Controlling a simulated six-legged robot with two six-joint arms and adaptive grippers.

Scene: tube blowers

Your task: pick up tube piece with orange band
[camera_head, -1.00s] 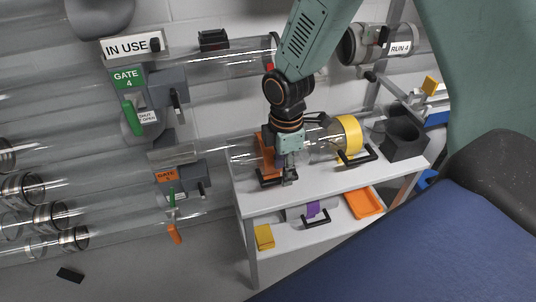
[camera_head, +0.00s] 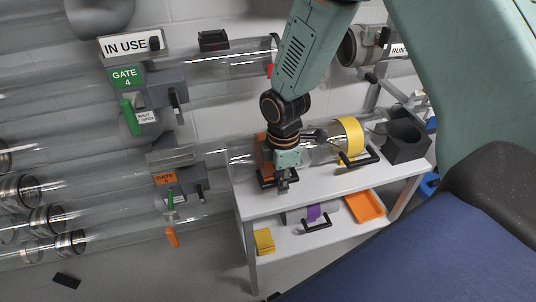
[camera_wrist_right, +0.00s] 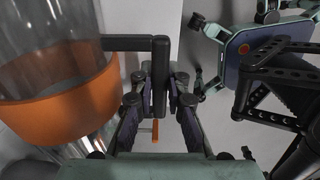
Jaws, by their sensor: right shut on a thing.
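The clear tube piece with an orange band (camera_head: 262,150) lies on the upper shelf of the white cart, partly hidden behind my right arm. In the right wrist view its wide orange band (camera_wrist_right: 62,106) is at the left, with a black handle (camera_wrist_right: 160,68) standing out from it. My right gripper (camera_head: 283,186) is low over the front of the shelf beside the band. In the wrist view its fingers (camera_wrist_right: 157,98) are shut on the black handle. My left gripper is not in view.
A yellow-banded tube piece (camera_head: 348,138) lies just right of it, and a dark grey holder (camera_head: 405,142) stands at the shelf's right end. The cart (camera_head: 320,184) has an orange tray (camera_head: 364,206) on its lower shelf. Clear wall tubes and gates are at left.

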